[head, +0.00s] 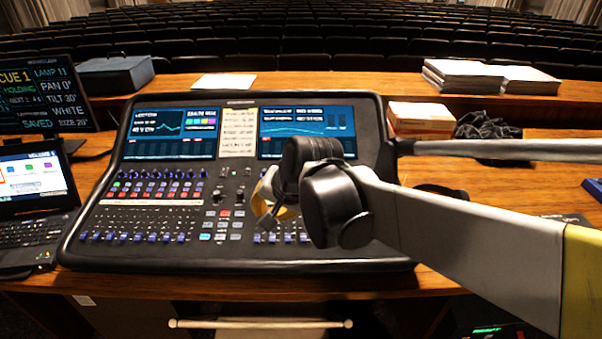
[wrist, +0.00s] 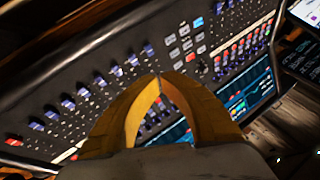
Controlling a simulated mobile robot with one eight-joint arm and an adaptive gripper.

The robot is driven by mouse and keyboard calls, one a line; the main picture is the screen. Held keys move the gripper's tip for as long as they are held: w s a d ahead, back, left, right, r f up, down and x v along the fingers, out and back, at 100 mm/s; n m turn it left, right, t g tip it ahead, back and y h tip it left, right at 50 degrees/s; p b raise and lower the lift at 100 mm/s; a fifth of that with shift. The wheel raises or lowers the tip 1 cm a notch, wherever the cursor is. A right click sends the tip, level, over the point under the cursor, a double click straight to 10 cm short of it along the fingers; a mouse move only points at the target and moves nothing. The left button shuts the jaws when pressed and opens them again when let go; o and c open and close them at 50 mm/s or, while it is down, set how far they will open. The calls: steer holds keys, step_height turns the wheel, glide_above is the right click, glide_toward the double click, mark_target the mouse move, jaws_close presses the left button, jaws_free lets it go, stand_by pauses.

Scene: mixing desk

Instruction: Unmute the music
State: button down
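The black mixing desk (head: 240,266) stands on the wooden table, with two screens, rows of small coloured buttons (head: 155,190) and blue-capped faders (head: 140,237). No label for the music or its mute button is readable. My gripper (head: 262,193) hangs over the middle of the desk, partly hidden by my wrist. In the wrist view, its yellow fingers (wrist: 160,77) meet at the tips with nothing between them. Faders (wrist: 115,70), a small button block (wrist: 187,45) and a red-lit button (wrist: 13,142) show beyond them. Contact with the desk cannot be told.
A laptop (head: 35,195) and a monitor (head: 45,95) stand left of the desk. A bar (head: 260,323) runs below the table's front edge.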

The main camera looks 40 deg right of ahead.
steer(key=d+r+m+t+p, duration=0.1)
steer(key=d+m+p, duration=0.7)
steer(key=d+m, duration=0.8)
steer(key=w+d, duration=0.1)
steer(key=d, duration=0.9)
steer(key=shift+r+t+h+p, duration=0.3)
steer(key=shift+r+p, duration=0.05)
steer(key=shift+d+f, duration=0.1)
steer(key=f+b, duration=0.2)
steer(key=f, duration=0.1)
steer(key=f+b, duration=0.5)
steer(key=shift+w+d+f, duration=0.25)
steer(key=shift+w+f, duration=0.05)
steer(key=shift+f+b, duration=0.4)
steer(key=shift+b, duration=0.05)
